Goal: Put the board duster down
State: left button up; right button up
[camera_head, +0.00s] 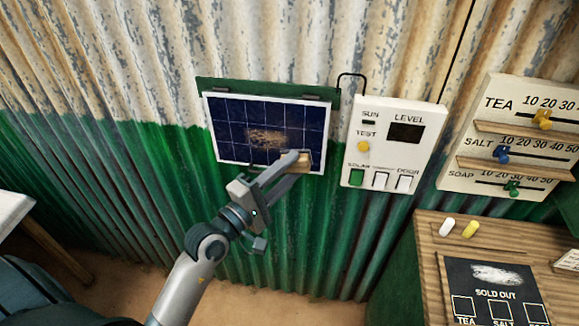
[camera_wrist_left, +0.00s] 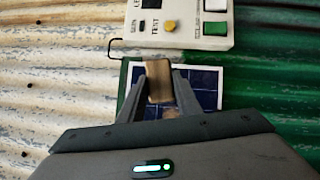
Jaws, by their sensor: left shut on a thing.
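The board duster (camera_head: 303,163) is a small wooden block held between the fingers of my left gripper (camera_head: 298,158). It is in front of the lower right part of the dark blue solar panel (camera_head: 230,125); I cannot tell if it touches the panel. In the left wrist view the duster (camera_wrist_left: 159,80) shows upright between the two shut fingers (camera_wrist_left: 162,85). A brownish smudge (camera_head: 266,139) marks the middle of the panel. My right gripper is in neither view.
A white control box (camera_head: 390,145) with a yellow TEST button hangs right of the panel. A slider board (camera_head: 515,130) is further right. A wooden counter (camera_head: 430,235) at lower right holds two chalks (camera_head: 458,227) and a SOLD OUT slate (camera_head: 493,290). A pale tabletop (camera_head: 15,212) is at left.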

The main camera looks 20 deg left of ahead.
pick_arm(q)
jog(key=shift+f, duration=0.15)
jog(key=s+d+f+m+g+h+b, duration=0.1)
jog(key=s+f+m+h+b, duration=0.1)
jog(key=s+f+b, duration=0.3)
notch_tip(320, 180, down, 3)
jog(key=h+b, duration=0.1)
jog(key=b, duration=0.1)
jog(key=shift+d+b, duration=0.35)
jog(key=shift+b, duration=0.05)
jog(key=shift+r, duration=0.1)
dwell(0.3)
